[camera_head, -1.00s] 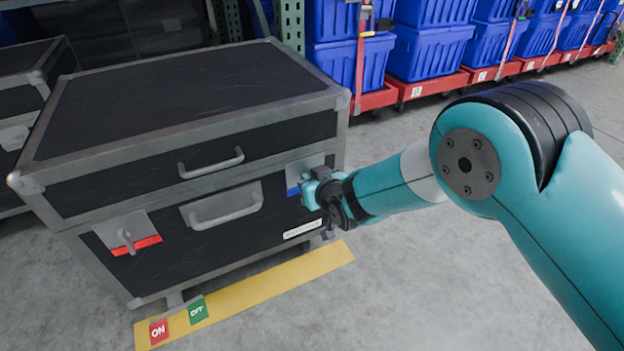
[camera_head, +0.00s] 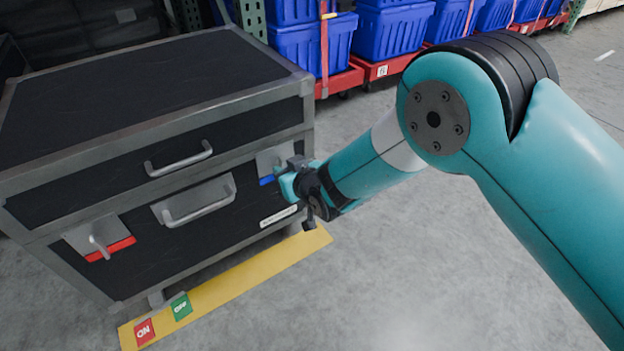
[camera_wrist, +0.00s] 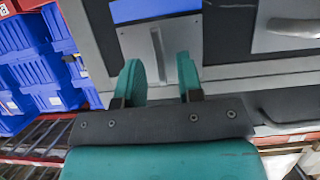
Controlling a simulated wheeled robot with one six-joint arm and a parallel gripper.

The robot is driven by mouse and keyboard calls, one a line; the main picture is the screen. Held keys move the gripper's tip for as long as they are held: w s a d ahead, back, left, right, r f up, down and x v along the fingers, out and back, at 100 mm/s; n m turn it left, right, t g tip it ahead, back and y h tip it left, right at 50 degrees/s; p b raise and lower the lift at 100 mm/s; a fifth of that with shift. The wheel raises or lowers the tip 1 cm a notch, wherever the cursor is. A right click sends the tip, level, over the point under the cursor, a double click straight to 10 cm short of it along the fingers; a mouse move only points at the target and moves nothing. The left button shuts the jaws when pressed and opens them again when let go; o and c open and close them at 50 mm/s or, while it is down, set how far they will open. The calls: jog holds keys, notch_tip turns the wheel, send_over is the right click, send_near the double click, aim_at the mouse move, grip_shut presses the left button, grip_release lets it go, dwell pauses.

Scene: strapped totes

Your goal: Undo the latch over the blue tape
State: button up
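A black case with grey metal edges (camera_head: 150,100) stands at the left in the head view. The blue tape (camera_head: 267,181) is on its front at the right end, below a grey latch plate (camera_head: 270,160). The wrist view shows the blue tape (camera_wrist: 150,9) and the latch's metal lever (camera_wrist: 157,48) on its plate. My gripper (camera_wrist: 158,64) is open, with one teal finger on each side of the lever; I cannot tell whether either touches it. In the head view my gripper (camera_head: 284,180) is at the case front and hides most of this latch.
A second latch (camera_head: 98,246) with red tape (camera_head: 110,249) is at the case's left. Two bar handles (camera_head: 180,159) (camera_head: 200,206) lie between. A yellow floor strip (camera_head: 235,288) carries ON and OFF labels. Blue totes (camera_head: 385,40) on red dollies stand behind. Floor at right is clear.

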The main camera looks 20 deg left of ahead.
jog(key=p+v, duration=0.4)
jog(key=v, duration=1)
jog(key=shift+d+r, duration=0.2)
jog(key=shift+s, duration=0.1)
jog(key=d+r+m+g+h, duration=0.3)
jog(key=d+r+g, duration=0.1)
jog(key=d+r, duration=0.85)
jog(key=s+d+r+g+h, duration=0.25)
jog(key=s+d+r, duration=0.35)
jog(key=s, duration=0.3)
jog(key=s+d+r+g+h, duration=0.1)
jog(key=s+d+r+g, duration=0.2)
jog(key=s+d+r, duration=0.35)
notch_tip(320, 180, up, 34)
jog(key=s+p, duration=0.1)
jog(key=p, duration=3.5)
jog(key=shift+s, duration=0.3)
